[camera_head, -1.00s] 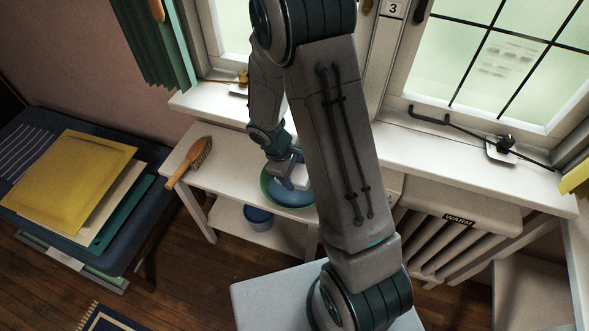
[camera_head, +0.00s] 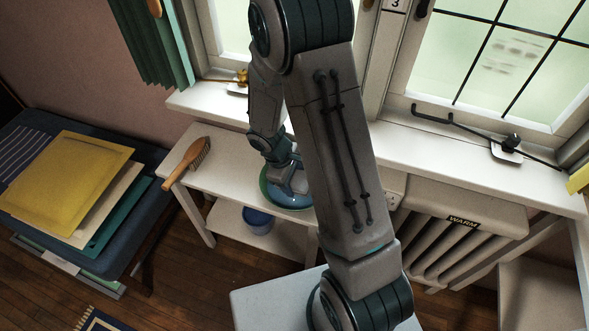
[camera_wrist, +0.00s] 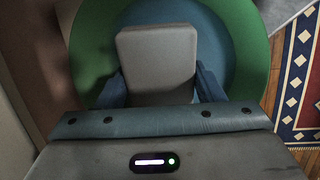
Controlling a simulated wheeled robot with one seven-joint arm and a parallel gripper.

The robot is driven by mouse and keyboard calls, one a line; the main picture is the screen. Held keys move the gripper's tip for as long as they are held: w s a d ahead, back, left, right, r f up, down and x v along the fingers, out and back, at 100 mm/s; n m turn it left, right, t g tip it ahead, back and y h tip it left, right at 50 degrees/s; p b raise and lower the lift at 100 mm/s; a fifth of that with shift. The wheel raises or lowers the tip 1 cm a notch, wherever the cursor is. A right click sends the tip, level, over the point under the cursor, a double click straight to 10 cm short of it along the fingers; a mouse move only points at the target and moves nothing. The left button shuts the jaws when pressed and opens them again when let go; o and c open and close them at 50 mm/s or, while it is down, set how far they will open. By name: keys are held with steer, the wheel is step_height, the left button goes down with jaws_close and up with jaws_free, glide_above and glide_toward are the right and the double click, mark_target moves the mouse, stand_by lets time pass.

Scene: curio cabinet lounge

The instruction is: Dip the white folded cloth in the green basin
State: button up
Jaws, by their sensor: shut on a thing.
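The green basin (camera_head: 264,187) stands on the white side table below the left window. Its inside looks blue, and part of it is hidden behind my arm. In the wrist view, the basin's green wall (camera_wrist: 252,55) surrounds the blue inside. My gripper (camera_head: 288,184) is down at the basin's opening. In the wrist view, my gripper (camera_wrist: 160,88) is shut on the white folded cloth (camera_wrist: 157,48), a grey-looking block between its two blue fingers. The cloth is over or inside the basin; whether it touches the blue surface I cannot tell.
A brush (camera_head: 188,162) with a wooden handle lies on the white table (camera_head: 228,178), left of the basin. A blue bucket (camera_head: 257,220) is on the lower shelf. The windowsill (camera_head: 215,106) runs behind. A radiator (camera_head: 450,235) stands at the right.

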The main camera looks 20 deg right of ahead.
mark_target(293, 178)
steer(key=shift+r+p, duration=3)
steer(key=shift+r, duration=1)
steer(key=shift+r+p, duration=1.9)
steer(key=shift+r, duration=0.65)
